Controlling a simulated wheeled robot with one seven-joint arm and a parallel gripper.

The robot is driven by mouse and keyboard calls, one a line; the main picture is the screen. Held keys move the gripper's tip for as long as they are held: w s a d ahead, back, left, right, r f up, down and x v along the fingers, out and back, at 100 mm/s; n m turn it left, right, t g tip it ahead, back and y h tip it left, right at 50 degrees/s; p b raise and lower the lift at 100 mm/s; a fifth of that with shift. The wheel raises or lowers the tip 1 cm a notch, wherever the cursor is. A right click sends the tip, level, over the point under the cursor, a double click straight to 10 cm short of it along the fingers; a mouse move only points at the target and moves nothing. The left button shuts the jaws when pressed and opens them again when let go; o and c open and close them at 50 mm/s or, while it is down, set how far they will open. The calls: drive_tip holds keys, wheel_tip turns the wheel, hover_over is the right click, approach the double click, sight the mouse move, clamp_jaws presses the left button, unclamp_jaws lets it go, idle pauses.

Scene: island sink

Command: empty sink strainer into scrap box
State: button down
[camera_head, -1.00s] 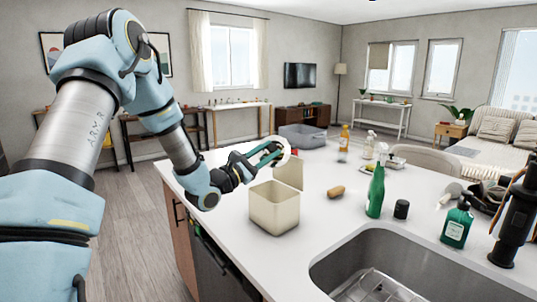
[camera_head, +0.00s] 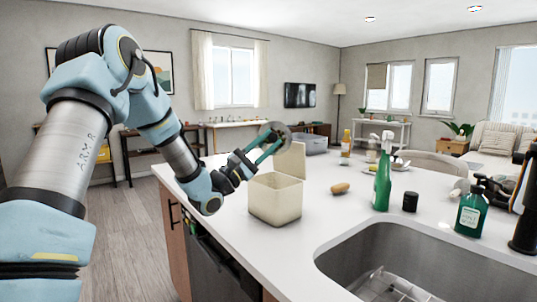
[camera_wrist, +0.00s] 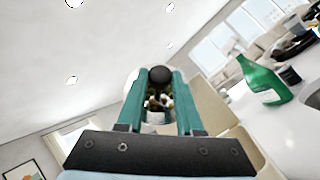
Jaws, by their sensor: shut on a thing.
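The sink strainer (camera_head: 275,131) is a round grey disc, tilted well off level, held up above the rear left of the scrap box. My gripper (camera_head: 268,148), with green fingers, is shut on it. In the wrist view the fingers of my gripper (camera_wrist: 156,95) close around the strainer's dark round knob (camera_wrist: 160,75), and brown and whitish bits show between them. The scrap box (camera_head: 275,205) is a cream open box on the counter's left part, its lid (camera_head: 289,160) standing up behind. The inside bottom of the box is hidden.
The sink (camera_head: 400,258) with a wire rack (camera_head: 392,287) is at the lower right. A grey bin (camera_head: 312,143) is behind.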

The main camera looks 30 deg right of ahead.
drive_tip(key=f+m+g+h+b, duration=0.1)
drive_tip(key=m+g+b, duration=0.2)
drive_tip(key=m+b, duration=0.1)
drive_tip(key=f+m+g+h+b, duration=0.1)
drive_tip(key=m+g+b, duration=0.3)
drive_tip(key=b, duration=0.3)
drive_tip(key=f+m+g+h+b, duration=0.1)
drive_tip(key=f+m+g+b, duration=0.1)
drive_tip(key=b, duration=0.4)
drive_tip(key=shift+w+d+m+g, duration=0.15)
drive_tip(key=shift+m+g, duration=0.3)
drive_tip(key=shift+m, duration=0.05)
drive_tip(key=shift+w+d+m+g, duration=0.1)
drive_tip(key=shift+w+m+g, duration=0.05)
drive_tip(key=shift+m+g, duration=0.35)
drive_tip(key=shift+m+g, duration=0.3)
drive_tip(key=shift+g, duration=0.15)
drive_tip(key=shift+r, duration=0.15)
drive_tip(key=shift+r, duration=0.5)
